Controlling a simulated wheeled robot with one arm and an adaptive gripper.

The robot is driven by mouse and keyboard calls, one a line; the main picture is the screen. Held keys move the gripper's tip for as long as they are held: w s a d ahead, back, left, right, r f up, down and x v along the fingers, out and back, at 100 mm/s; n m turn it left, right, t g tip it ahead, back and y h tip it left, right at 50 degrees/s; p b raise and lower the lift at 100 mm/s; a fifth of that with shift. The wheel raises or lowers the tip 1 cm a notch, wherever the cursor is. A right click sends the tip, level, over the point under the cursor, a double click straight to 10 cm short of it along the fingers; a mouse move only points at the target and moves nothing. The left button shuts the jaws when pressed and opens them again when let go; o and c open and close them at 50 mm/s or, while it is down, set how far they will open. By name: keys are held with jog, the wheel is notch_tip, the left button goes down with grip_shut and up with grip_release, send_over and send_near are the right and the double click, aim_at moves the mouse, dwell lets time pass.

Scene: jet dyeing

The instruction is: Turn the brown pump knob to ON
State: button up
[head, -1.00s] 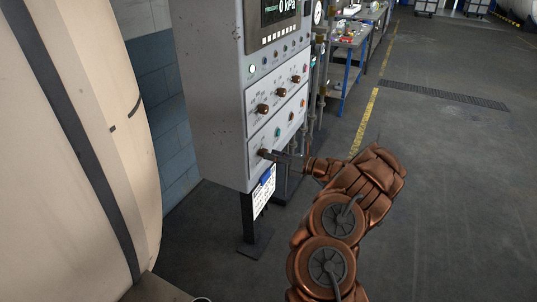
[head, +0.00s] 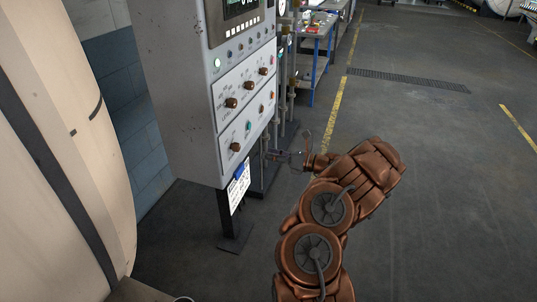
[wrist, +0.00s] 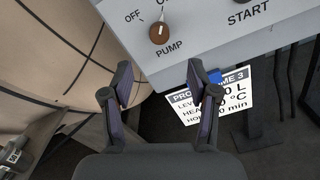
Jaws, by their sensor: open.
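The brown pump knob (wrist: 159,33) sits on the grey control panel, above the word PUMP and to the right of OFF. A label above it is cut off by the frame. A small pale mark shows on the knob, but I cannot tell surely which label it points to. In the head view the knob (head: 235,147) is on the lower left of the panel's bottom section. My gripper (wrist: 160,72) is open and empty, its fingers spread below the knob in the wrist view. In the head view my gripper (head: 288,154) is apart from the panel, to the knob's right.
Two similar brown knobs (head: 231,103) (head: 249,86) sit on the section above. A white card with a blue clip (wrist: 215,100) hangs under the panel. A large beige vessel (head: 60,170) stands left. Pipes and a blue-legged bench (head: 313,60) are behind; open floor lies right.

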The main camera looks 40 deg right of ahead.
aim_at(239, 147)
jog(key=shift+w+a+n+b, duration=0.85)
jog(key=shift+w+a+b, duration=0.2)
jog(key=shift+w+b, duration=0.6)
jog(key=shift+w+a+n+b, duration=0.95)
jog(key=shift+w+b, duration=0.45)
jog(key=shift+w, duration=0.3)
jog(key=shift+w+a+n+b, duration=0.8)
jog(key=shift+w+a+b, duration=0.3)
jog(key=shift+w+b, duration=0.55)
jog(key=shift+c, duration=0.5)
grip_shut()
jog(key=shift+r+n, duration=0.1)
jog(key=shift+n, duration=0.2)
